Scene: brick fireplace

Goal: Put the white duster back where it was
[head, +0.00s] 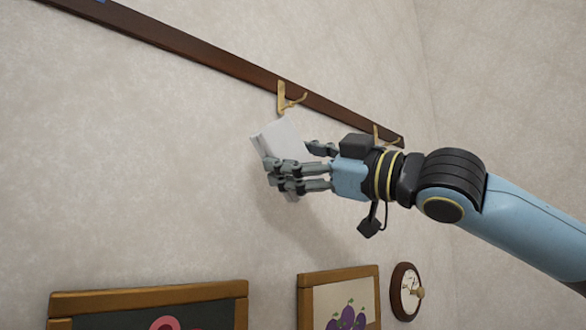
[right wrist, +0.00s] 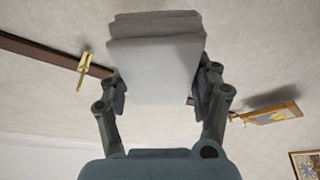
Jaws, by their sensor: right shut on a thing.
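The white duster (head: 280,139) is a pale folded cloth-like block. My right gripper (head: 297,170) is shut on it and holds it up in front of the wall, just below a brass hook (head: 288,97) on the dark wooden rail (head: 220,65). In the right wrist view the duster (right wrist: 155,65) sits between the two fingers of the gripper (right wrist: 158,95), and its layered end faces away. A brass hook (right wrist: 84,68) shows to its left there. The fingers cover part of the duster in the head view. My left gripper is not in view.
A second brass hook (head: 378,136) is on the rail behind my right wrist. Below hang a dark board in a wooden frame (head: 150,293), a framed picture of purple fruit (head: 340,300) and a small round plaque (head: 403,290). The wall left of the duster is clear.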

